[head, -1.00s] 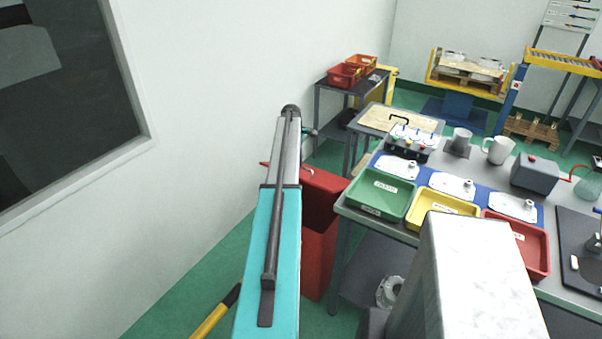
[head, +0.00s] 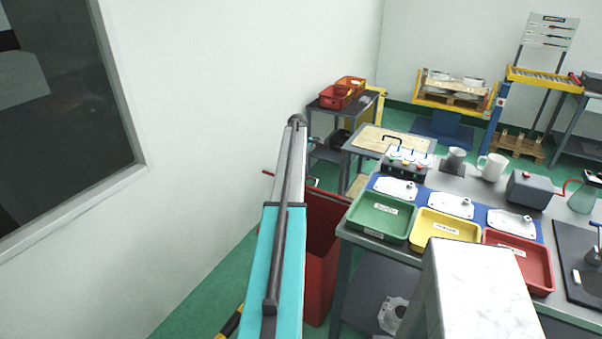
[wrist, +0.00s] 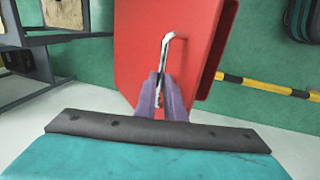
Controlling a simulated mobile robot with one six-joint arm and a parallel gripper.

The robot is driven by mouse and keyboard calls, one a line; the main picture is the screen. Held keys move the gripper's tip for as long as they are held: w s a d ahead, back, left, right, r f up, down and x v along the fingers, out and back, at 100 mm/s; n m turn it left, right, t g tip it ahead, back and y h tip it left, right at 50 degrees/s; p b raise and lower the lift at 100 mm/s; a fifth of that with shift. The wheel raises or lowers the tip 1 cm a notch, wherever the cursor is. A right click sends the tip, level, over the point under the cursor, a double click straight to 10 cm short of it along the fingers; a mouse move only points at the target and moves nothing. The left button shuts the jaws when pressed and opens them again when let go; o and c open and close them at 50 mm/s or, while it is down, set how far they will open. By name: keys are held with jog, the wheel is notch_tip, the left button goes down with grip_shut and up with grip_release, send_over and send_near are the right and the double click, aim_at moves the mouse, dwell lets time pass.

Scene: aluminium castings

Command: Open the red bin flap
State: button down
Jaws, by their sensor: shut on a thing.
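The red bin (head: 318,285) stands on the floor left of the bench in the head view, partly hidden behind my arm. Its flap (head: 326,215) shows as a darker red panel at the top; its exact angle is hard to tell. In the wrist view the red flap (wrist: 140,40) fills the upper middle, with a bent metal handle (wrist: 165,45) on it. My gripper (wrist: 160,82) has its two purple fingers shut on the handle's near end. In the head view my arm hides the fingers.
The bench with green (head: 381,216), yellow (head: 446,227) and red trays (head: 519,264) stands close right of the bin. A white wall (head: 215,110) is at left. A yellow-and-black floor bar (wrist: 265,87) lies right of the bin in the wrist view.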

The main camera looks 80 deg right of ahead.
jog(key=c, duration=2.1)
grip_release()
jog(key=shift+s+d+f, duration=0.25)
jog(key=shift+s+f, duration=0.15)
jog(key=shift+s, duration=0.1)
jog(key=shift+o, duration=1.3)
jog(key=shift+d+f, duration=0.15)
jog(key=shift+d, duration=0.05)
jog(key=shift+w+a+r, duration=0.1)
jog(key=shift+w+r, duration=0.15)
jog(key=shift+r, duration=0.1)
jog(key=shift+w, duration=0.1)
notch_tip(320, 180, up, 13)
jog(key=a+b, duration=0.2)
jog(key=b, duration=0.1)
jog(key=shift+w+a+r+b, duration=0.2)
jog(key=shift+w+a+b, duration=0.1)
jog(key=shift+a+b, duration=0.1)
